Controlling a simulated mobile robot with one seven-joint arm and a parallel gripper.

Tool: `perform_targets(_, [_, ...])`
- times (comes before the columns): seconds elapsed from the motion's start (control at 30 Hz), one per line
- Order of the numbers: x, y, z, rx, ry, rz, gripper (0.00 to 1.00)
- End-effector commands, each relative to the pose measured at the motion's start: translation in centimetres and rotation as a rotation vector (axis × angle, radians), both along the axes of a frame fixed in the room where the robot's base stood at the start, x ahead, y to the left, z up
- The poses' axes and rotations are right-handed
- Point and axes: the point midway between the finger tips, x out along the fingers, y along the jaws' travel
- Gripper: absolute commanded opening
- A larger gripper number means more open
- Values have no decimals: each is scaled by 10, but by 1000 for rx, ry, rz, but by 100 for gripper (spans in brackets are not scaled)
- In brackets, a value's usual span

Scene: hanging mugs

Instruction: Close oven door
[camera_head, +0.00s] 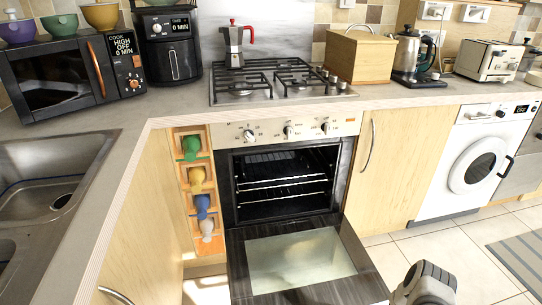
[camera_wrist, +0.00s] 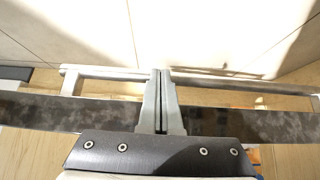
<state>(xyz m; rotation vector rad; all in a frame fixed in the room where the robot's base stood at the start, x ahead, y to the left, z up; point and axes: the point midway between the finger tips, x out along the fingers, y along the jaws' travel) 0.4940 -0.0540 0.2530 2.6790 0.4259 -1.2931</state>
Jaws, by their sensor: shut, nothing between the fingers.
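The oven (camera_head: 285,180) is open in the head view. Its door (camera_head: 300,262) is folded down to about level, and its dark cavity with wire racks is exposed. In the wrist view, the dark door edge (camera_wrist: 60,110) and a pale metal handle bar (camera_wrist: 105,73) run across the picture. My gripper (camera_wrist: 160,74) is shut and empty, with its fingertips overlapping the middle of the handle bar in that view. I cannot tell whether they touch it. Part of my arm shows at the lower right in the head view; the fingers are hidden there.
The stove top (camera_head: 280,82) with a moka pot (camera_head: 234,45) is above the oven. A rack of colored mugs (camera_head: 200,190) is left of it. A cabinet (camera_head: 395,165) and a washing machine (camera_head: 478,160) are to the right.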

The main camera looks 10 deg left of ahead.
Motion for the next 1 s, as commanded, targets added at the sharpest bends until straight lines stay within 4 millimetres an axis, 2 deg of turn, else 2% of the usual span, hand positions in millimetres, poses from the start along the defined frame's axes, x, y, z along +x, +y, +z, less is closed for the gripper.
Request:
perform_targets(0.47, [0, 0, 2, 0, 0, 0, 0])
perform_targets(0.87, [1, 0, 11, 0, 0, 0, 0])
perform_targets(1.0, [1, 0, 20, 0, -1, 0, 0])
